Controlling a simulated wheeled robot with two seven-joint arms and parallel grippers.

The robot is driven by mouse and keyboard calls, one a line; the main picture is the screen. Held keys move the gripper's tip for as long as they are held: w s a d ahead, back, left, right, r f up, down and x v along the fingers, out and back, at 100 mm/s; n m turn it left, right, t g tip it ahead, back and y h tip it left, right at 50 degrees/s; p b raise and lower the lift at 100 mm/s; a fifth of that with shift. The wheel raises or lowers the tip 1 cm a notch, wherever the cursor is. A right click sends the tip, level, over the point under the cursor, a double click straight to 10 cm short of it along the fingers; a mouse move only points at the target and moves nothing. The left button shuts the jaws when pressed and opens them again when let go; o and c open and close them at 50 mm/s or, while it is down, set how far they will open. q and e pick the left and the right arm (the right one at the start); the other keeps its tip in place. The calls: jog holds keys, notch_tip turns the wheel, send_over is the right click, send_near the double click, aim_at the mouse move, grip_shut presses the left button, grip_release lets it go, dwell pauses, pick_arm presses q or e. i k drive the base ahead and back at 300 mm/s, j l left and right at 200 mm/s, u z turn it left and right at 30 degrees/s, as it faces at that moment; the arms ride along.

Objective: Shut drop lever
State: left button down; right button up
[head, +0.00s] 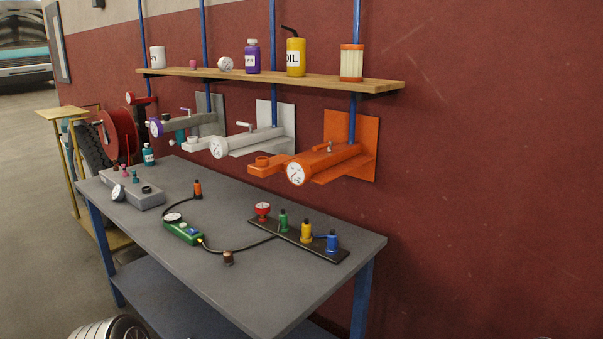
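I cannot tell for certain which part is the drop lever. Three wall-mounted units with round gauges hang above the bench: an orange one (343,161), a white one (256,141) and a grey one with a purple gauge (186,122). Each has a small handle or fitting on top: a short stub on the orange unit (330,147), a pale handle on the white unit (245,125) and a small fitting on the grey unit (186,110). Their exact positions are too small to read. Neither of my grippers is in view.
A grey workbench (300,309) carries a black manifold strip (328,250), a green gauge device (183,232) with a hose, and a grey box (135,193). A wooden shelf (370,84) with bottles overhangs the units. A red reel (118,132) stands behind the bench.

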aim_at(329, 144)
jog(key=i+j+z, duration=0.1)
jog(key=i+j, duration=0.2)
jog(key=i, duration=0.25)
jog(key=i+j, duration=0.35)
jog(key=i, duration=0.2)
jog(key=k+l+z, duration=0.2)
jog(key=l, duration=0.15)
jog(key=k+l+z, duration=0.15)
jog(key=l, duration=0.2)
jog(key=i+j, duration=0.25)
jog(key=i, duration=0.3)
